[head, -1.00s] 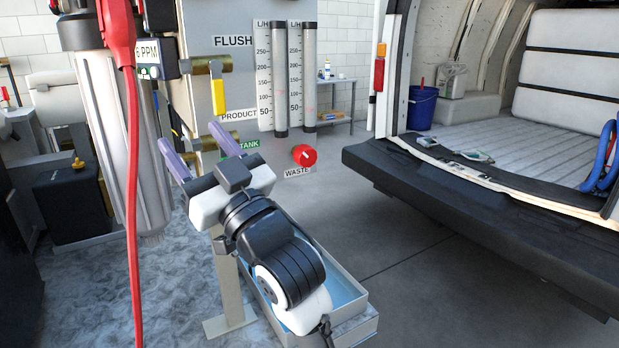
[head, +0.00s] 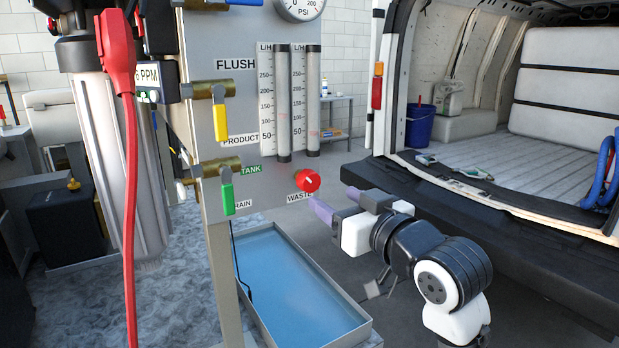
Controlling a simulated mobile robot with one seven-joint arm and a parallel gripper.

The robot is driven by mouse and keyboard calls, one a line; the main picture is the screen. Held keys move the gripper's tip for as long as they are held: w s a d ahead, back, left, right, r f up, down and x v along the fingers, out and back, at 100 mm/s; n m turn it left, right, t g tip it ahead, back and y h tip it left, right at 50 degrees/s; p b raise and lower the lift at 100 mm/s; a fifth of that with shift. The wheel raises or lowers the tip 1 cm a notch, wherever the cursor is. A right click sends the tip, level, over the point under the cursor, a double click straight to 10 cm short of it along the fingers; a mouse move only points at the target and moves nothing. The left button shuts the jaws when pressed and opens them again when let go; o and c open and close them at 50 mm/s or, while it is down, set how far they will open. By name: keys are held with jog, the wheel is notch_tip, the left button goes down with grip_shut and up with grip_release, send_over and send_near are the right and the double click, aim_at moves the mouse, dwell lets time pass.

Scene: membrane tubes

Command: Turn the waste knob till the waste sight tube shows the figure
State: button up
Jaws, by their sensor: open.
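The waste knob (head: 307,180) is round and red with a white pointer mark. It sits low on the grey panel, above the WASTE label (head: 300,198). Two upright sight tubes (head: 284,105) stand above it beside L/H scales marked 50 to 250; the right one (head: 313,100) is nearly above the knob. Both look grey, and I cannot read a level in either. No label clearly tells which tube is waste. My gripper (head: 336,200) is open and empty, its purple fingers pointing left, just right of and slightly below the knob, apparently not touching it.
Yellow (head: 220,122) and green (head: 228,198) valve handles project from the panel's left side. A blue-bottomed tray (head: 300,290) lies below. A red cable (head: 128,200) hangs at left. The van's rear bumper (head: 460,210) is behind my arm at right.

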aim_at(313, 184)
jog(key=p+x, duration=0.2)
jog(key=x, duration=0.7)
jog(key=shift+w+a+p, duration=0.15)
jog(key=shift+p, duration=0.2)
jog(key=shift+c, duration=0.5)
jog(key=c, duration=0.9)
jog(key=shift+o, duration=0.2)
jog(key=shift+f+b, duration=0.1)
jog(key=shift+b, duration=0.3)
jog(key=shift+f+n+b, duration=0.1)
jog(key=shift+n+b, duration=0.5)
jog(key=shift+n, duration=0.1)
jog(key=shift+n+b, duration=1.1)
jog(key=shift+b, duration=0.05)
jog(key=shift+n+b, duration=1.25)
jog(key=shift+n, duration=0.25)
